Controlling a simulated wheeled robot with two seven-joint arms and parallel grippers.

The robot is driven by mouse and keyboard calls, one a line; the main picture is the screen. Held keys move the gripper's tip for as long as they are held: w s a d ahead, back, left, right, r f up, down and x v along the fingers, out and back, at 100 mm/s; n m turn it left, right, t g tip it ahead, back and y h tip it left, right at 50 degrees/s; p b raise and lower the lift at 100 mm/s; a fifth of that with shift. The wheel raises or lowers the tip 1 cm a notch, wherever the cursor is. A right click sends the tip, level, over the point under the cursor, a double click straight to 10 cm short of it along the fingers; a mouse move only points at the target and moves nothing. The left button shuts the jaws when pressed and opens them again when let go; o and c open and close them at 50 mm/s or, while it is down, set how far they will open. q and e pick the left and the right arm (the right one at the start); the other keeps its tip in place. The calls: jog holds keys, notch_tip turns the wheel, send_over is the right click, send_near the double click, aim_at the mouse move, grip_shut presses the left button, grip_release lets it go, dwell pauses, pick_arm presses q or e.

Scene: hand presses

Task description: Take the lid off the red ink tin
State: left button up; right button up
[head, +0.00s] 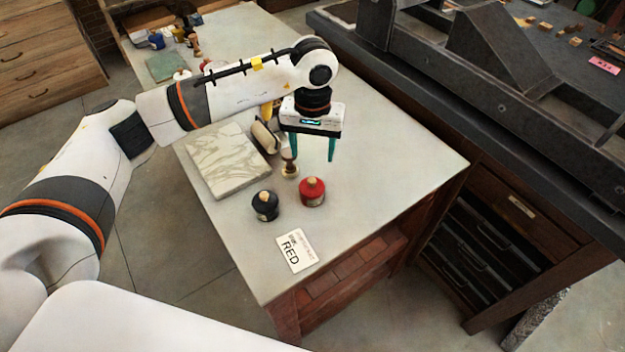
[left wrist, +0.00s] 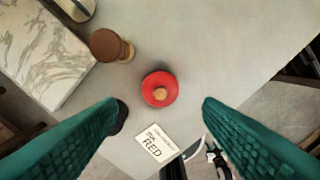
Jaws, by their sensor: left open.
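The red ink tin (head: 313,198) stands upright on the pale tabletop, with its red lid and a light wooden knob (head: 311,181) on top. In the left wrist view the tin (left wrist: 160,80) is seen from above, its knob near the middle of the picture. My left gripper (head: 313,153) has teal fingers and is open and empty, above and apart from the tin. In the left wrist view its fingers are spread wide, one on either side (left wrist: 161,106). A card reading RED (head: 296,252) lies in front of the tin. My right gripper is not in view.
A dark ink tin (head: 265,206) stands just left of the red one. A wooden-handled tool (head: 289,168) stands behind them, and a marbled slab (head: 225,165) lies at the left. The tabletop right of the red tin is clear. A dark press (head: 470,70) stands at the right.

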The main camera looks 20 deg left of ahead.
aim_at(311, 180)
pick_arm(q)
notch_tip(311, 180, down, 4)
jog(key=shift+r+p, duration=0.2)
jog(key=shift+p, duration=0.15)
jog(key=shift+s+f+p, duration=0.2)
jog(key=shift+f+p, duration=0.15)
jog(key=shift+f, duration=0.2)
jog(key=f, duration=0.1)
jog(key=f+p, duration=0.1)
jog(key=f, duration=0.1)
jog(key=shift+s+f, duration=0.25)
jog(key=shift+f, duration=0.45)
jog(key=shift+c, duration=0.3)
grip_shut()
